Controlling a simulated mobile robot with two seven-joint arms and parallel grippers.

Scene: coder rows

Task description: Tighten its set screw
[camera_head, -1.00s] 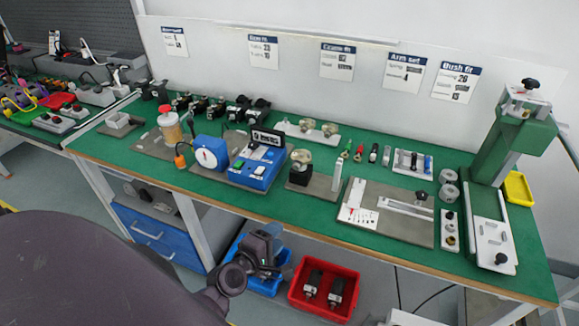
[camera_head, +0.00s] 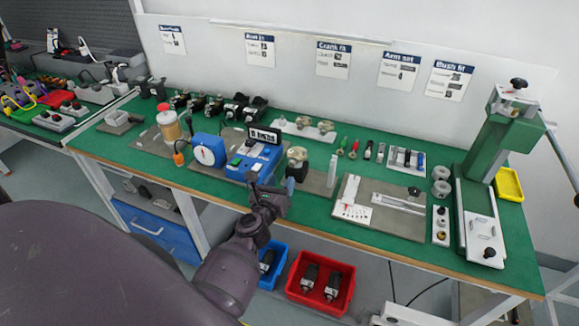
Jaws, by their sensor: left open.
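My left gripper (camera_head: 269,184) comes up from below and hangs over the bench's front edge. It is open, with nothing seen between its fingers. It is in front of the blue instrument (camera_head: 262,160) and left of the small fixture with a round metal part (camera_head: 296,157) on a black block. No set screw can be made out at this size. My right gripper is not in view.
A white rack (camera_head: 407,161) with small pieces stands behind the plate. A green press (camera_head: 487,150) and a yellow tray (camera_head: 508,184) are at the right. A red bin (camera_head: 320,284) and a blue bin (camera_head: 275,262) are below the bench.

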